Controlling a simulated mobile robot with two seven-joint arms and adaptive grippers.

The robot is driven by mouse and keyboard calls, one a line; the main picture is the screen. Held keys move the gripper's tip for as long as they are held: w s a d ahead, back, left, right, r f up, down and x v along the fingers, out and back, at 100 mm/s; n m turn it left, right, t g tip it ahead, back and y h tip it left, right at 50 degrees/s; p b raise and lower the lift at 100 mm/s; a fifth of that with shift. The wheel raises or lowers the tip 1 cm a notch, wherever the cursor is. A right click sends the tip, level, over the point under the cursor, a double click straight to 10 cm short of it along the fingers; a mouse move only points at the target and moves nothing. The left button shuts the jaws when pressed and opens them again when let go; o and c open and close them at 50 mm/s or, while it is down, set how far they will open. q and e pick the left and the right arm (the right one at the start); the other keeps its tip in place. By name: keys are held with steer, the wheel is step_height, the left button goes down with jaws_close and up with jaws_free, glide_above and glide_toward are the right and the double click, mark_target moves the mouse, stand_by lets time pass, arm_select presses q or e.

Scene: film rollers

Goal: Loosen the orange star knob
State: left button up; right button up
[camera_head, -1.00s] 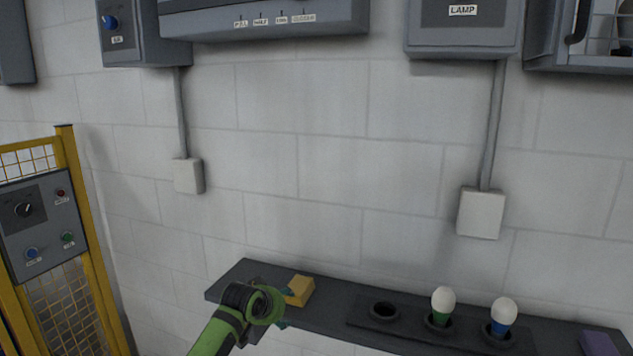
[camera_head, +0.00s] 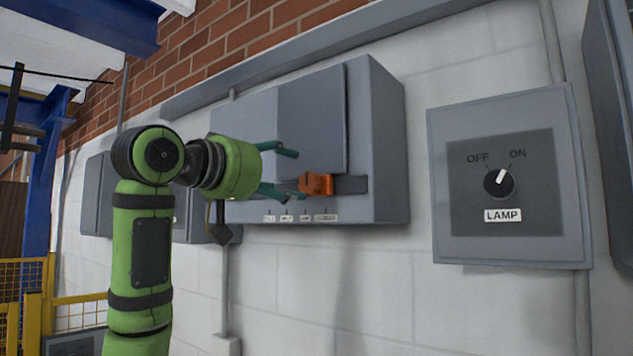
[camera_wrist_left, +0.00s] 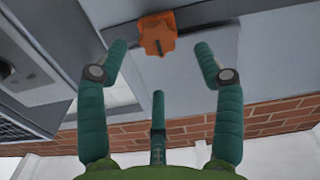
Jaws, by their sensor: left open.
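The orange star knob (camera_head: 316,184) sits on the lower front of a grey wall box (camera_head: 385,130), beside a dark slot. In the left wrist view the knob (camera_wrist_left: 157,34) shows at the top, just beyond and between my fingertips. My left gripper (camera_head: 290,172), with teal fingers on a green arm, is open and empty. Its fingers point at the knob from the left, one above it and one close to its lower left side. In the left wrist view the fingers (camera_wrist_left: 160,48) are spread apart, and I see no clear contact. My right gripper is out of view.
Small labels (camera_head: 300,218) run along the box's lower edge. A lamp switch panel (camera_head: 508,180) is on the wall to the right, its dial (camera_head: 499,183) pointing toward ON. Another grey box (camera_head: 98,195) is farther left. A yellow mesh fence (camera_head: 80,312) stands at lower left.

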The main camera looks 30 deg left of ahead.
mark_target(306, 180)
arm_select(q)
steer(key=w+p, duration=0.2)
steer(key=w, duration=0.1)
steer(key=w+p, duration=0.1)
steer(key=w, duration=0.1)
steer(key=shift+w+d+r, duration=0.15)
steer(key=shift+w+d, duration=0.1)
steer(key=shift+d, duration=0.1)
steer(key=shift+w, duration=0.4)
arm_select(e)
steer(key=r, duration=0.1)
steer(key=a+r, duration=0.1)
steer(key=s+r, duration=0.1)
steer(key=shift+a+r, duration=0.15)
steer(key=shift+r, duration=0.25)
arm_select(q)
steer(key=shift+s+a, duration=0.1)
steer(key=shift+s, duration=0.05)
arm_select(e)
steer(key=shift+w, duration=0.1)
arm_select(q)
steer(key=shift+s, duration=0.1)
steer(key=c, duration=1.1)
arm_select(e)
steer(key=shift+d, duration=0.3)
